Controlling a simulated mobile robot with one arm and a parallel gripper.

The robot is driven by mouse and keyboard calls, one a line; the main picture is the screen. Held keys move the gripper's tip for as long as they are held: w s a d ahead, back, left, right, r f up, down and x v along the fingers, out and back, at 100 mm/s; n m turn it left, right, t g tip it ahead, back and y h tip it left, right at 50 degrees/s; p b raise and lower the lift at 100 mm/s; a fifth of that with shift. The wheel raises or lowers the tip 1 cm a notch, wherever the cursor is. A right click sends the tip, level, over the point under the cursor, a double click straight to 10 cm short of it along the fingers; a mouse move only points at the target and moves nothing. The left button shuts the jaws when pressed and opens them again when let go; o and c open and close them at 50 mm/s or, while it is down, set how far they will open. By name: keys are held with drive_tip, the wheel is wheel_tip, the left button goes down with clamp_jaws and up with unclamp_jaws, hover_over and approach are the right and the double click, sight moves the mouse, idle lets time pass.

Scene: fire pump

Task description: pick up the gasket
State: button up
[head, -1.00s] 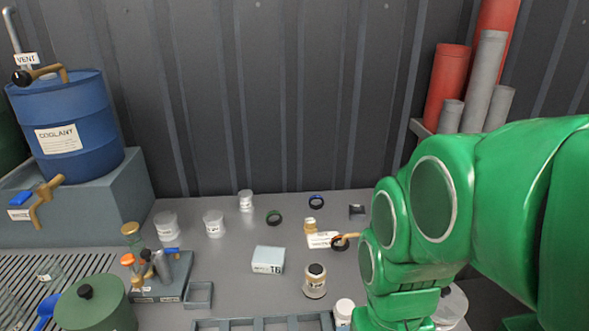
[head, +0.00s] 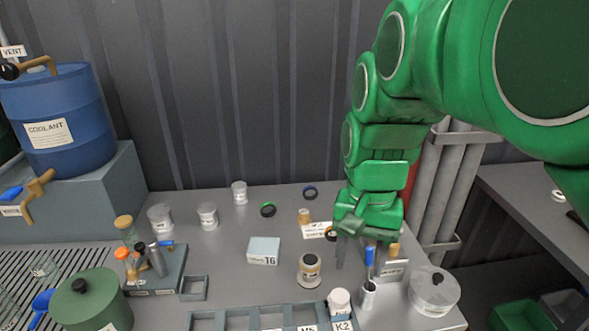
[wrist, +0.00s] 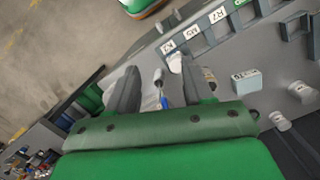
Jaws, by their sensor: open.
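No part is clearly labelled as the gasket. I cannot make out any ring there.
Grey pipes (head: 452,185) rise behind right.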

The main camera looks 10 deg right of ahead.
drive_tip(key=w+d+m, duration=0.2)
drive_tip(key=w+m, duration=0.6)
drive_tip(key=w, duration=1.1)
drive_tip(key=m+t+y, duration=0.1)
drive_tip(key=m+t, duration=0.1)
drive_tip(key=m, duration=0.4)
hover_over(332, 241)
drive_tip(key=w+d, duration=0.1)
wheel_tip(332, 241, down, 3)
wheel_tip(332, 241, down, 17)
drive_tip(key=shift+f, duration=0.15)
drive_tip(key=shift+a+f, duration=0.15)
drive_tip(key=shift+f, duration=1.8)
drive_tip(key=shift+a+f, duration=0.15)
drive_tip(key=shift+f, duration=1.75)
drive_tip(key=shift+c, duration=0.3)
clamp_jaws()
